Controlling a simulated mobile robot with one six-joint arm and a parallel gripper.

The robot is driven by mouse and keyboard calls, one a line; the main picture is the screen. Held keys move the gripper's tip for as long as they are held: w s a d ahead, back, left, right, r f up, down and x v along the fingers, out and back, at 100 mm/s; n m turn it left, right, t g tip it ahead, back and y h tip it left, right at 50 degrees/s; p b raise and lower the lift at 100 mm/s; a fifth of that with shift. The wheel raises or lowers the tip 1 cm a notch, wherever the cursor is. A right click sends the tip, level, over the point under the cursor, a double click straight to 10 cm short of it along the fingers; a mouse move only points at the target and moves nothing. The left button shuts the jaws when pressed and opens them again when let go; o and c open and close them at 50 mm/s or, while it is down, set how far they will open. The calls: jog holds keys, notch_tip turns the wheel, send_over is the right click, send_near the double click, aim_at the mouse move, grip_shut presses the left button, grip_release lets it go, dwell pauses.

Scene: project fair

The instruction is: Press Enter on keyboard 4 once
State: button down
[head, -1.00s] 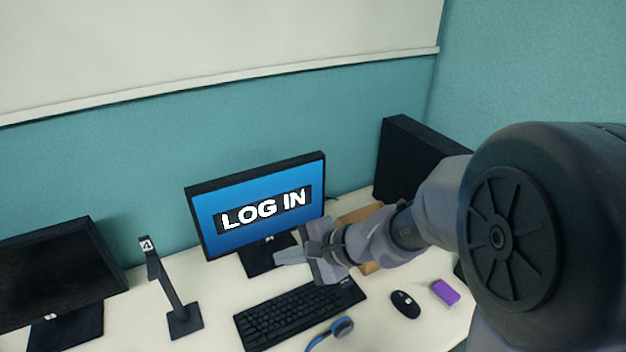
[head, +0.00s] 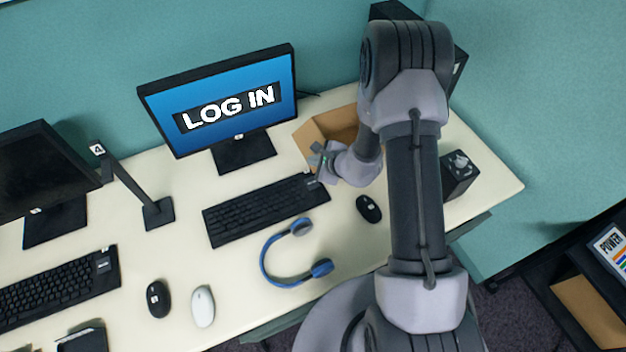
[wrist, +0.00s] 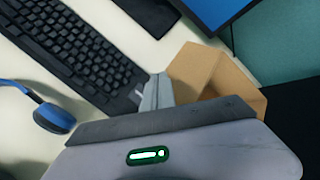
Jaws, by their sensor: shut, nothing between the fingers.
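A black keyboard (head: 265,208) lies in front of the monitor (head: 225,105) reading LOG IN; it also fills the upper left of the wrist view (wrist: 75,48). A stand with a "4" sign (head: 97,149) stands left of that monitor. I cannot tell a number on the keyboard itself. My gripper (head: 319,158) is shut and empty beside the keyboard's far right end. In the wrist view its fingertips (wrist: 156,88) are just right of the keyboard's end, apparently above the desk. The Enter key is too small to make out.
An open cardboard box (head: 318,132) sits right by my gripper. Blue headphones (head: 290,258) and a black mouse (head: 368,208) lie in front. Another keyboard (head: 60,285), a black mouse (head: 158,298) and a white mouse (head: 203,306) are at left.

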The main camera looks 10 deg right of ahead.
aim_at(314, 185)
notch_tip(314, 185, down, 8)
jog(key=b, duration=0.5)
jog(key=shift+f, duration=0.15)
jog(key=shift+f+b, duration=0.25)
jog(key=shift+b, duration=0.25)
dwell(1.4)
jog(key=shift+f+b, duration=0.4)
jog(key=shift+b, duration=0.15)
jog(key=shift+f+b, duration=0.4)
jog(key=shift+b, duration=0.1)
dwell(0.4)
jog(key=shift+r, duration=0.1)
jog(key=shift+r+p, duration=0.45)
jog(key=shift+r, duration=0.3)
